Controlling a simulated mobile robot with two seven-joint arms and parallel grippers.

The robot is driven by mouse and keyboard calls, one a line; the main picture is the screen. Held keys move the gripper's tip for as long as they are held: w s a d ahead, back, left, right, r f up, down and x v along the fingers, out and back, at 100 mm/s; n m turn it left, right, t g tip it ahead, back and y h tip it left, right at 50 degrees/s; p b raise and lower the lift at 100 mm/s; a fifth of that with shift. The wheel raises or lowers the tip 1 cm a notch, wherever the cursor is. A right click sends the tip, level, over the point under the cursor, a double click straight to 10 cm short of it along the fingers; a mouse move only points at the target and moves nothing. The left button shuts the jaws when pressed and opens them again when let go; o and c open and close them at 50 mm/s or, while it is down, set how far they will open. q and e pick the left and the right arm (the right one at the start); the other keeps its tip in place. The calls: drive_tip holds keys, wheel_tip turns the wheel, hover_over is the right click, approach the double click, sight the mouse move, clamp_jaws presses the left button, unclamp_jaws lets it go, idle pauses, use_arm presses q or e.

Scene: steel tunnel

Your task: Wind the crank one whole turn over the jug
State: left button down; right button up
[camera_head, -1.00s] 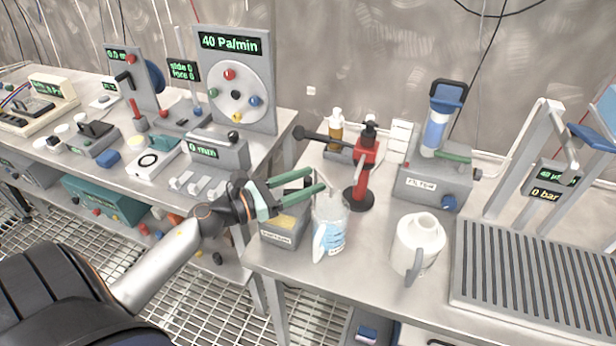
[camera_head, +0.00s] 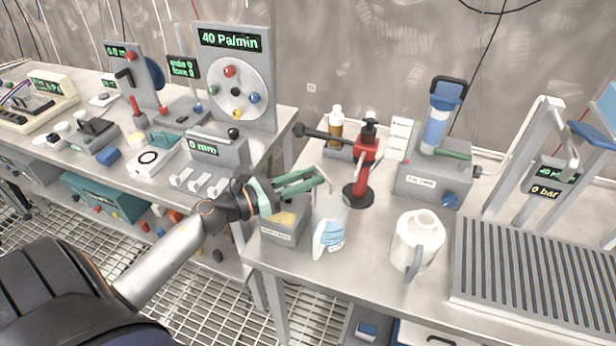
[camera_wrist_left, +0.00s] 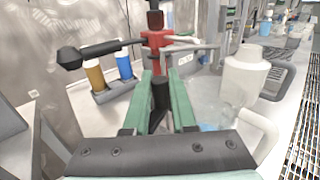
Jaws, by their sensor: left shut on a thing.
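The red crank device (camera_head: 364,168) stands on a round black base on the right bench. A long black-knobbed bar sticks out to its left. My left gripper (camera_head: 322,177) has its green fingers beside the device, above the clear jug. My right gripper is not in view.
A white jug (camera_head: 418,242) stands right of the clear jug. A grey labelled box (camera_head: 285,228) is close to its left. Brown and blue bottles (camera_wrist_left: 108,70) stand behind the device. A filter unit (camera_head: 436,180) and slatted tray (camera_head: 530,280) are further right.

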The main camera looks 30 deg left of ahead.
use_arm(q)
drive_tip(key=shift+s+f+m+g+h+b, duration=0.15)
drive_tip(key=shift+m+g+h+b, duration=0.3)
drive_tip(key=shift+h+b, duration=0.45)
drive_tip(key=shift+d+m+b, duration=0.1)
drive_tip(key=shift+m+b, duration=0.15)
drive_tip(key=shift+b, duration=0.2)
drive_tip(key=shift+s, duration=0.1)
drive_tip(key=c, duration=0.7)
unclamp_jaws()
drive_tip(key=shift+c, duration=0.2)
